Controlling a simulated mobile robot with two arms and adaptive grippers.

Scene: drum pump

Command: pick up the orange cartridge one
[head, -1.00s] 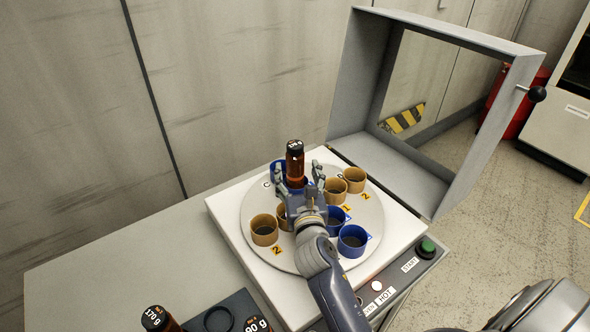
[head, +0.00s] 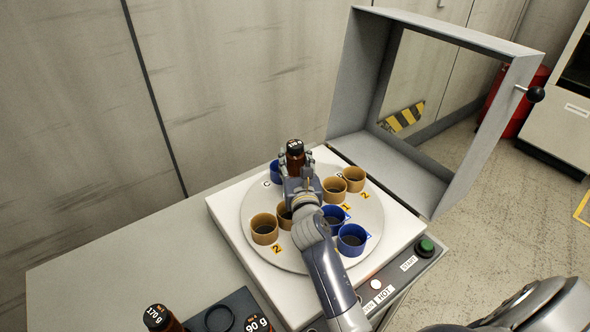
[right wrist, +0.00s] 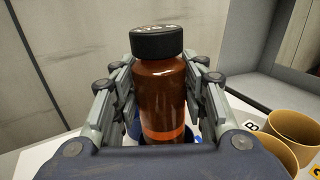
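The orange cartridge (head: 295,162) is a brown-orange bottle with a black cap, upright over the far part of the round plate. In the right wrist view the cartridge (right wrist: 161,95) shows an orange band low on its body. My right gripper (head: 296,160) has a finger close on each side of it and looks shut on its body. In the right wrist view the fingers (right wrist: 162,85) flank the bottle. Its base is hidden by the gripper, so I cannot tell whether it rests in a holder. My left gripper is not in view.
The round plate (head: 258,195) carries several tan cups (head: 264,229) and blue cups (head: 351,240). A grey open lid frame (head: 440,200) stands behind on the right. A panel with a green START button (head: 425,247) is in front. Two bottles (head: 158,317) (head: 257,323) stand at the lower left.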

